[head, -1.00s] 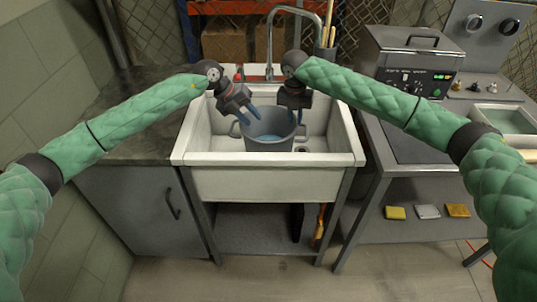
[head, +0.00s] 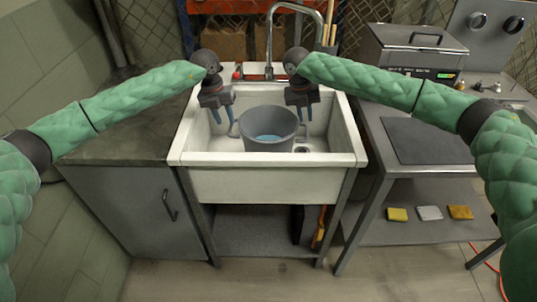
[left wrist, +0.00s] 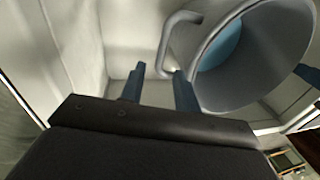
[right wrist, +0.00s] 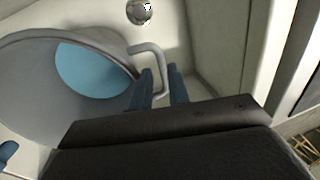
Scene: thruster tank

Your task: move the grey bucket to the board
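The grey bucket (head: 268,128) stands upright in the white sink, with blue showing inside it and a loop handle on each side. My left gripper (head: 223,119) is open above its left handle; in the left wrist view that handle (left wrist: 170,42) lies just beyond and between the parted fingertips. My right gripper (head: 303,114) is at the right handle. In the right wrist view the outer bar of that handle (right wrist: 150,50) runs down between the fingers, which look slightly apart. The dark board (head: 428,141) lies flat and bare on the table to the right.
The sink's (head: 268,160) walls surround the bucket, and the faucet (head: 270,40) arches behind it. A grey machine (head: 412,50) stands behind the board. Several sponges lie on the lower shelf (head: 400,232). The dark counter (head: 125,125) at left is clear.

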